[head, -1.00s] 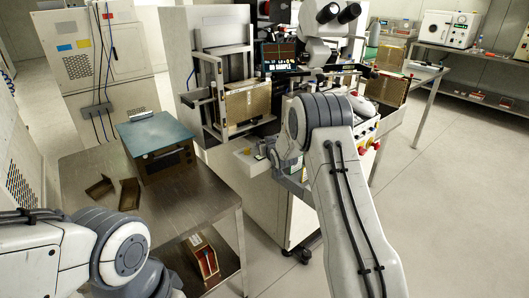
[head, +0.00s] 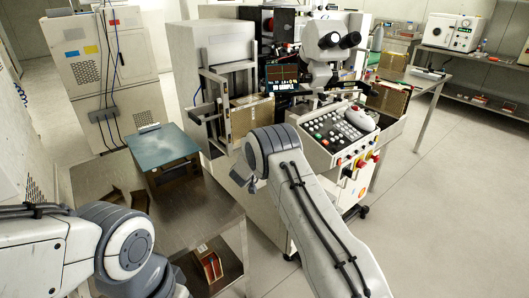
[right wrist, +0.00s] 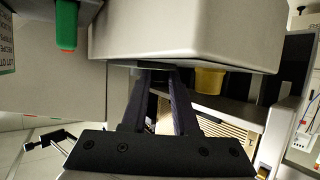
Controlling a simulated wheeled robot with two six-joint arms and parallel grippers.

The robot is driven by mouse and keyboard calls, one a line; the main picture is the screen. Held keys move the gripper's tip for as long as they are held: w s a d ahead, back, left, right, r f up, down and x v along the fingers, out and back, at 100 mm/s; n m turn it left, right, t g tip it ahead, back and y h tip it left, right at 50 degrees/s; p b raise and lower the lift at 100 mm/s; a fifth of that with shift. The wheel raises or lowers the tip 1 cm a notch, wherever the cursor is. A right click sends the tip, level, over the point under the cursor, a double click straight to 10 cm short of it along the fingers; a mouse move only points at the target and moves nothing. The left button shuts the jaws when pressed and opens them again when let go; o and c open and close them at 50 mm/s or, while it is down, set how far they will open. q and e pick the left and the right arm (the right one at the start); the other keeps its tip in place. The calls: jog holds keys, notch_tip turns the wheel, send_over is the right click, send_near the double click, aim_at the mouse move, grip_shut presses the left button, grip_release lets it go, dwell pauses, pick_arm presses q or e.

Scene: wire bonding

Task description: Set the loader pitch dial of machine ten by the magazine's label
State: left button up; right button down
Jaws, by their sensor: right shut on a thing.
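In the head view, machine ten, as I take it, is the grey bonder (head: 198,75) with a screen and microscope. A brass magazine (head: 246,114) stands in its left loader frame, and a ribbed gold part shows in the right wrist view (right wrist: 240,138). No label is readable. My right gripper (right wrist: 164,72) has its dark fingers close together at the lower edge of a grey housing (right wrist: 185,35). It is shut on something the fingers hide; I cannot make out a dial. A yellow knob (right wrist: 209,82) is just right of the fingertips.
A green part (right wrist: 66,25) hangs at upper left in the wrist view. The steel bench (head: 100,173) on the left holds a blue-topped box (head: 160,147) and dark trays. The keyed control panel (head: 330,130) is right of the loader. The floor at right is clear.

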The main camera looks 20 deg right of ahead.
jog(key=shift+m+h+p, duration=0.3)
jog(key=shift+h, duration=0.1)
jog(key=c, duration=0.7)
grip_release()
jog(key=shift+r, duration=0.1)
jog(key=v, duration=1)
jog(key=shift+s+a+r, duration=0.1)
jog(key=shift+r, duration=0.05)
